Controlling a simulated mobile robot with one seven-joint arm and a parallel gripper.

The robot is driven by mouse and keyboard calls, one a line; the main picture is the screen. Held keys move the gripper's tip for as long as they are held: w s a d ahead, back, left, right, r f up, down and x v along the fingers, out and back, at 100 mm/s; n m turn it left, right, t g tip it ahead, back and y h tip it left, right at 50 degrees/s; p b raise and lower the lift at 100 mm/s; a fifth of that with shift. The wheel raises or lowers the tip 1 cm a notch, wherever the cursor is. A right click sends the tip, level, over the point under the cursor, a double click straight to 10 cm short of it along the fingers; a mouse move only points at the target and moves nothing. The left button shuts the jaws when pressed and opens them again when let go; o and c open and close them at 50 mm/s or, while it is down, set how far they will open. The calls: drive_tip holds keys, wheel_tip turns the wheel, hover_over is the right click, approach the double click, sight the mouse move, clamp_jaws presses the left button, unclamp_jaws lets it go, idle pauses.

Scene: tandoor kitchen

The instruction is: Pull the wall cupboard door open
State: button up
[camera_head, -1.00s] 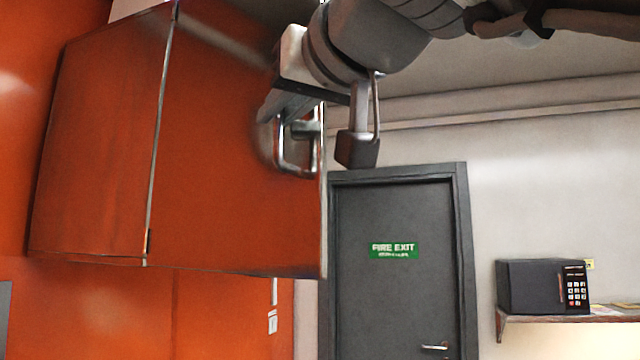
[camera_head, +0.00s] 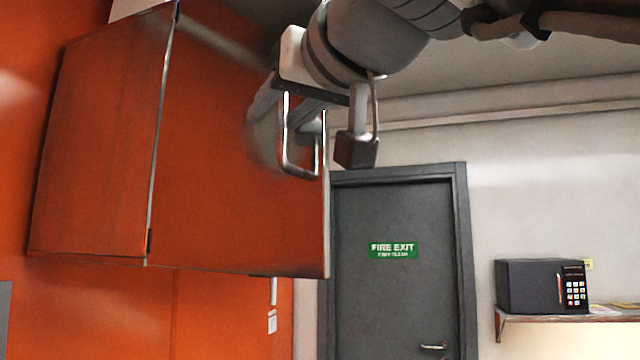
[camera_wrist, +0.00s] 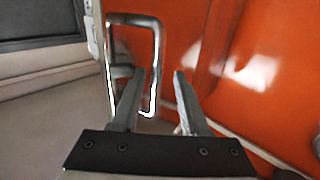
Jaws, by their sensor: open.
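The wall cupboard (camera_head: 100,150) is orange and hangs at the left in the head view. Its door (camera_head: 220,190) has a U-shaped metal handle (camera_head: 284,140) near the free edge. The door looks at most slightly ajar. My gripper (camera_head: 270,108) is at the handle, its fingers partly hidden behind it and blurred against the door. In the wrist view my gripper (camera_wrist: 160,72) is open. The handle (camera_wrist: 156,50) stands upright there, and one of its bars appears between the two fingertips, closer to the left finger. Contact cannot be told.
A grey fire exit door (camera_head: 400,290) is in the back wall. A black microwave (camera_head: 535,287) stands on a shelf (camera_head: 560,319) at the right. The space in front of the back wall looks clear.

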drive_tip(key=shift+s, duration=0.1)
drive_tip(key=b+v, duration=0.2)
drive_tip(key=v, duration=1.5)
drive_tip(key=shift+s, duration=0.15)
drive_tip(key=w+d+f+m+g+h, duration=0.15)
drive_tip(key=w+f, duration=0.25)
drive_tip(key=f, duration=0.5)
drive_tip(key=w+d+f+m+g+h, duration=0.1)
drive_tip(key=w+d+f+g+h, duration=0.2)
drive_tip(key=f, duration=0.7)
drive_tip(key=w+f+m+h, duration=0.2)
drive_tip(key=w+f, duration=0.3)
drive_tip(key=f, duration=0.4)
drive_tip(key=s+d+f+g, duration=0.1)
drive_tip(key=d+f, duration=0.1)
drive_tip(key=f, duration=0.7)
drive_tip(key=s+d+f+m+g+h, duration=0.1)
drive_tip(key=s+d+f+g, duration=0.1)
drive_tip(key=f, duration=0.7)
drive_tip(key=s+d+f+g+h, duration=0.1)
drive_tip(key=s+d+f+g, duration=0.1)
drive_tip(key=f, duration=0.8)
